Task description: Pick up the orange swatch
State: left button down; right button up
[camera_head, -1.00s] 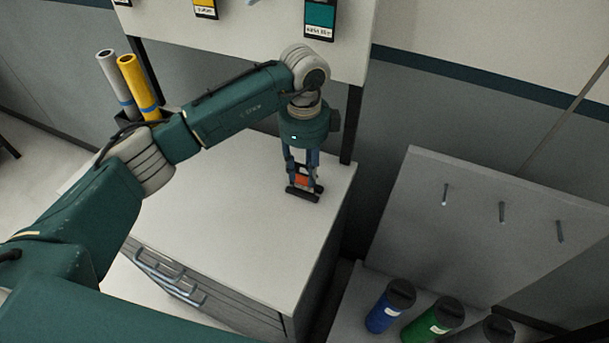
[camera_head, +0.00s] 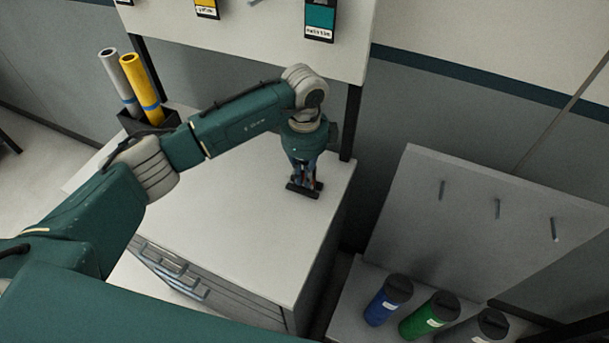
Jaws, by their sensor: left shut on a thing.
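My left gripper (camera_head: 305,180) points straight down near the far right corner of the white cabinet top. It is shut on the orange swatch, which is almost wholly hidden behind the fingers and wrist. The swatch stands upright in a small black holder (camera_head: 304,190) on the cabinet top. I cannot tell whether the swatch still touches the holder. My right gripper is not in view.
The white cabinet top (camera_head: 235,215) is otherwise mostly clear. Grey and yellow rolls (camera_head: 141,84) stand in a black holder at the back left. A board with a teal swatch (camera_head: 320,18) hangs above. Blue (camera_head: 384,303) and green (camera_head: 428,318) canisters stand lower right, below a pegged panel.

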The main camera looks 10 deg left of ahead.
pick_arm(q)
jog(key=shift+r, duration=0.1)
jog(key=shift+w+r, duration=0.1)
jog(key=shift+r, duration=0.5)
notch_tip(320, 180, up, 19)
jog(key=b, duration=0.4)
jog(key=shift+f, duration=0.2)
